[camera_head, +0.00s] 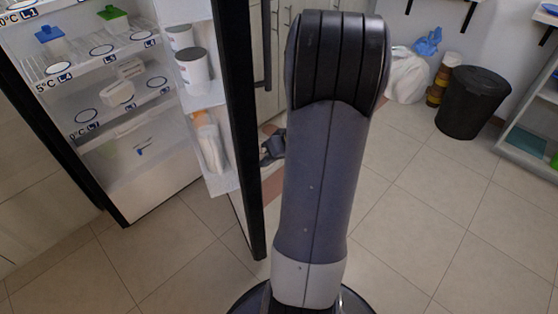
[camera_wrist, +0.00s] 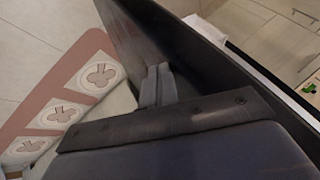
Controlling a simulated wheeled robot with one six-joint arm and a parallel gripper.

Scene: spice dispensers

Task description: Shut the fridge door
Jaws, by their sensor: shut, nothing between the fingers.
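The fridge (camera_head: 150,200) stands at the left of the head view with its lit shelves exposed. Its door (camera_head: 240,130) stands wide open and shows nearly edge-on, with a black frame and white inner racks holding white jars and a bottle. My gripper (camera_head: 272,148) is on the right, outer side of the door, partly hidden behind my arm. In the wrist view my gripper (camera_wrist: 158,85) is shut and empty, its fingertips close to the dark door panel (camera_wrist: 140,45). I cannot tell whether they touch it.
A black bin (camera_head: 473,100), a white bag (camera_head: 407,75) and brown jars (camera_head: 440,85) stand at the back right. A grey shelf unit (camera_head: 530,125) is at the far right. The tiled floor before the fridge is clear. A patterned pink-edged mat (camera_wrist: 70,95) shows in the wrist view.

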